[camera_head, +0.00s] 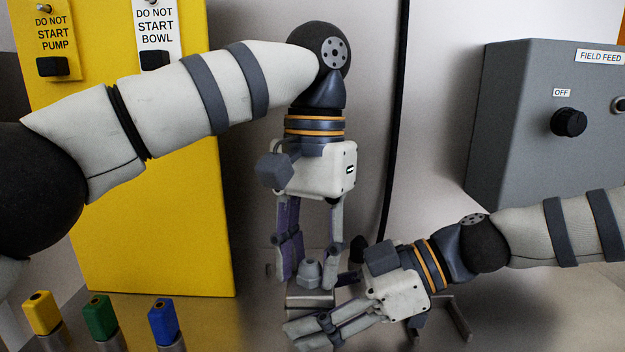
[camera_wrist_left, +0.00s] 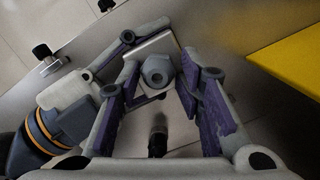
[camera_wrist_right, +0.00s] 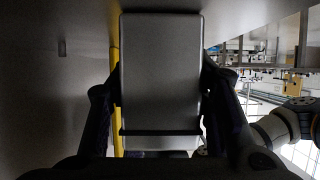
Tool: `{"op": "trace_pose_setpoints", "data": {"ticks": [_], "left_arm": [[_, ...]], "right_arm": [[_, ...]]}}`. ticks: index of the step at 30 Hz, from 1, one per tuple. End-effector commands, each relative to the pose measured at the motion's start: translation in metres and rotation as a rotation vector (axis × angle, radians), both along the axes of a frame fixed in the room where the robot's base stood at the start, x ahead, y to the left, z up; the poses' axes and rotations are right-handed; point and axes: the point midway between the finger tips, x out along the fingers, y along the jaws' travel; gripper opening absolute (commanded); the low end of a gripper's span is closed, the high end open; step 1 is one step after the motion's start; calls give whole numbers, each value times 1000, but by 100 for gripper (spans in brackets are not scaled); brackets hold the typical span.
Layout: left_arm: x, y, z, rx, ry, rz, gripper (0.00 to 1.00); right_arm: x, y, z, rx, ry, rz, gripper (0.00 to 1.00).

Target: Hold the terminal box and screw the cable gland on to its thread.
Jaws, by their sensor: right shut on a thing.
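The terminal box (camera_head: 308,299) is a small grey metal box low in the middle of the head view. It fills the middle of the right wrist view (camera_wrist_right: 160,70) between the fingers. My right gripper (camera_head: 316,326) is shut on it.
Yellow (camera_head: 42,313), green (camera_head: 100,317) and blue (camera_head: 163,321) handled pieces stand at the front left. A yellow cabinet (camera_head: 160,220) stands behind them. A grey control box (camera_head: 520,130) is on the right. A metal bracket (camera_head: 460,320) lies beyond my right gripper.

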Motion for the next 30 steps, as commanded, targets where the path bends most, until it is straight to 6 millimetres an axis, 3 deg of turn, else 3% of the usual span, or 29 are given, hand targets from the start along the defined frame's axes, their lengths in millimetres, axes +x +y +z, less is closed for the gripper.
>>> {"op": "trace_pose_setpoints", "data": {"ticks": [9, 16, 24, 26, 30], "left_arm": [[0, 0, 1, -1, 1, 2, 49], [0, -1, 32, -2, -1, 3, 49], [-1, 0, 35, -4, 1, 4, 49], [-1, 0, 35, -3, 1, 51, 49], [-1, 1, 35, -3, 5, 345, 49]], "right_arm": [[2, -1, 1, 0, -2, -7, 0], [2, -1, 0, 0, -1, -7, 0], [2, -1, 0, 0, -1, -7, 0], [2, -1, 0, -1, -1, -7, 0], [2, -1, 0, -1, -1, -7, 0]]}}
